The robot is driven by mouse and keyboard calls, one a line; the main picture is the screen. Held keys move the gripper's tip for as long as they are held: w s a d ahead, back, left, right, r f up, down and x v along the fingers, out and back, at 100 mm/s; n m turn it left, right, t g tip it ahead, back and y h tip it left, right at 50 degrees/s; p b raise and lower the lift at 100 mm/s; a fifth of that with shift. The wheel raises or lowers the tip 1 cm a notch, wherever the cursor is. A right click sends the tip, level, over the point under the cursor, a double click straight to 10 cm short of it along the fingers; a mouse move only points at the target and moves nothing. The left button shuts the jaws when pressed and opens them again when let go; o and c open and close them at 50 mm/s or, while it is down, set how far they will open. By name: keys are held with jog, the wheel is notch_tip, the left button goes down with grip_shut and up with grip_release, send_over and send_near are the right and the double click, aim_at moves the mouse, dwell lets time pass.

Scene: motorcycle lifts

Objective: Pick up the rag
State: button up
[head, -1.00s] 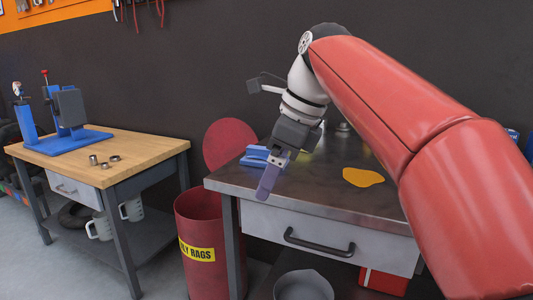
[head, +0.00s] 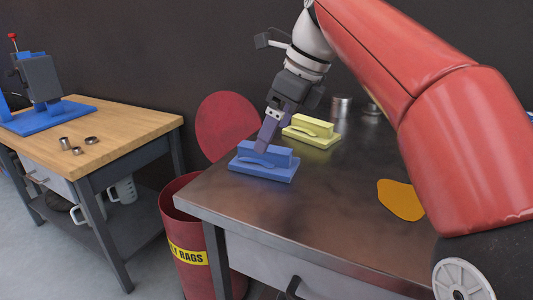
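A flat, orange-yellow piece with a wavy outline (head: 400,200), which looks like the rag, lies on the metal bench top (head: 300,215), left of my red arm. My gripper (head: 264,146), with purple-grey fingers, points down at the far left part of the bench, well away from the flat piece. Its fingertips overlap a blue block with a curved handle (head: 262,172) in the picture; I cannot tell whether they touch it. The fingers line up as one slab, so their opening is hidden.
A yellow block of similar shape (head: 312,131) stands just behind the blue one. Metal cans (head: 341,106) stand at the back. A red rag bin (head: 185,225) with a raised round lid (head: 226,128) is left of the bench. A wooden-topped table (head: 110,130) is further left.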

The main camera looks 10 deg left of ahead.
aim_at(270, 148)
jog(key=x, duration=0.2)
jog(key=b+x, duration=0.1)
jog(key=x, duration=0.3)
jog(key=shift+w+d+f, duration=0.2)
jog(key=shift+d+f, duration=0.05)
jog(key=shift+d, duration=0.05)
jog(key=shift+c, duration=0.3)
jog(key=c, duration=1)
jog(key=shift+r, duration=0.1)
